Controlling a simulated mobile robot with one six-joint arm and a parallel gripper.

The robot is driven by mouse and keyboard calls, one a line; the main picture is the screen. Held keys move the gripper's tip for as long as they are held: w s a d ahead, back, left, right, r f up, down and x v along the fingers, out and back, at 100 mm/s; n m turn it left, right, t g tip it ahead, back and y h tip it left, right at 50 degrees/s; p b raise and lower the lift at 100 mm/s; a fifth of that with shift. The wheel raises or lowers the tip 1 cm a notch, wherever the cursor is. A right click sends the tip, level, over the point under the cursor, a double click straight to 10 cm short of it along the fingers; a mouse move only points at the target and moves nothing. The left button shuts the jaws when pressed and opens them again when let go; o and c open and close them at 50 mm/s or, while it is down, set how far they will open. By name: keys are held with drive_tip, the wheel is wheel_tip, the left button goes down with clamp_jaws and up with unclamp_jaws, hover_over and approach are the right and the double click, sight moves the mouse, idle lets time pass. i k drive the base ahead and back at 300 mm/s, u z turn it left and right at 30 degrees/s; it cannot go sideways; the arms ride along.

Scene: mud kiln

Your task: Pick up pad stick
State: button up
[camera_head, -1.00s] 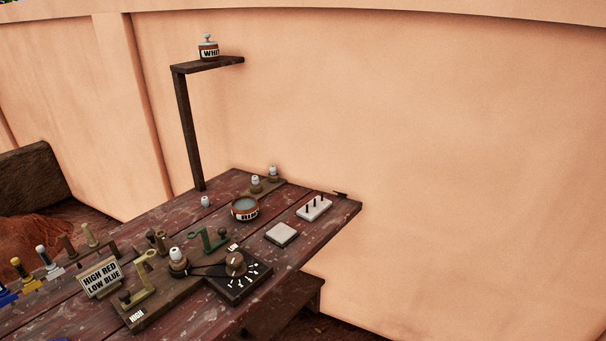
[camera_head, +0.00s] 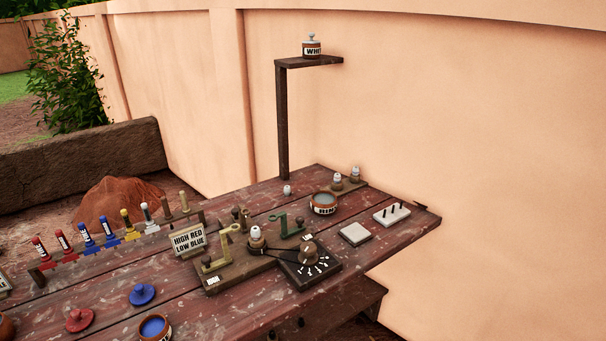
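My gripper is not in view. A rack (camera_head: 100,248) at the left of the table holds a row of upright stick-like tools: red ones (camera_head: 64,241), blue ones (camera_head: 108,229), a yellow one (camera_head: 128,222), a white one (camera_head: 148,214) and plain tan ones (camera_head: 184,202) at the right end. A white block (camera_head: 386,219) with dark pegs lies at the right end of the table. I cannot tell which of these is the pad stick.
The wooden table (camera_head: 230,312) bears a sign (camera_head: 188,240), a dial box (camera_head: 310,262), a water bowl (camera_head: 323,203), a white pad (camera_head: 354,234), a blue pot (camera_head: 154,329) and lids. A post with a shelf (camera_head: 283,125) rises at the back, before the wall (camera_head: 460,130).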

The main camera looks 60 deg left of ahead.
sight(186, 210)
drive_tip(key=u, duration=0.75)
drive_tip(key=k, duration=0.1)
drive_tip(key=u, duration=1.75)
drive_tip(key=i, duration=1.55)
drive_tip(key=u, duration=0.1)
